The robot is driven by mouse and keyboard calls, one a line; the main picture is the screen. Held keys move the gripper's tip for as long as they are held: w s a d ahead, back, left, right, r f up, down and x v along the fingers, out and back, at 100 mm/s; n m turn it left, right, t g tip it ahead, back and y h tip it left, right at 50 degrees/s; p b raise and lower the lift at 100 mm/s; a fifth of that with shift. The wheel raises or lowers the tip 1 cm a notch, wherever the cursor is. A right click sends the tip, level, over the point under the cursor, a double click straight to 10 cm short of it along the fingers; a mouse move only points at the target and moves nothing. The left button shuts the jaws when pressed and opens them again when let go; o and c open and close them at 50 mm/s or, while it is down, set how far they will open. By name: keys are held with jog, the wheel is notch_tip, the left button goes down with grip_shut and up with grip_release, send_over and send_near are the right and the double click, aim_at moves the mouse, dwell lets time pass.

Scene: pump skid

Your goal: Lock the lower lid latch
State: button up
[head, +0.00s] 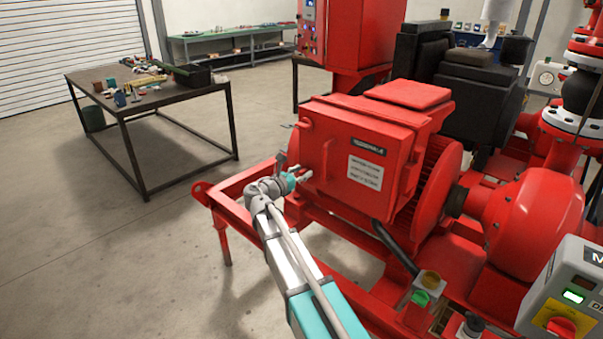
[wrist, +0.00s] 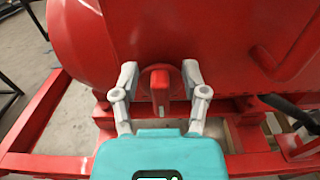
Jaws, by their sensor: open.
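The lower lid latch (wrist: 160,88) shows in the wrist view as a small red upright handle on a round base, on the red housing. My gripper (wrist: 159,76) is open, with one grey finger on each side of the latch. Gaps show between the fingers and the handle, and I cannot tell how deep the fingertips reach. In the head view my gripper (head: 304,174) is at the left side of the red box (head: 345,150) with its lid and labels. The latch is too small or hidden to make out there.
Red frame rails (head: 232,186) run below and around my arm. A black cable (head: 395,247) drops from the box on the right. A grey control box (head: 565,300) stands at the lower right. A workbench (head: 150,98) is at the left, with open floor before it.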

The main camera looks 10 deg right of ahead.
jog(key=shift+s, duration=0.1)
grip_shut()
jog(key=shift+r, duration=0.1)
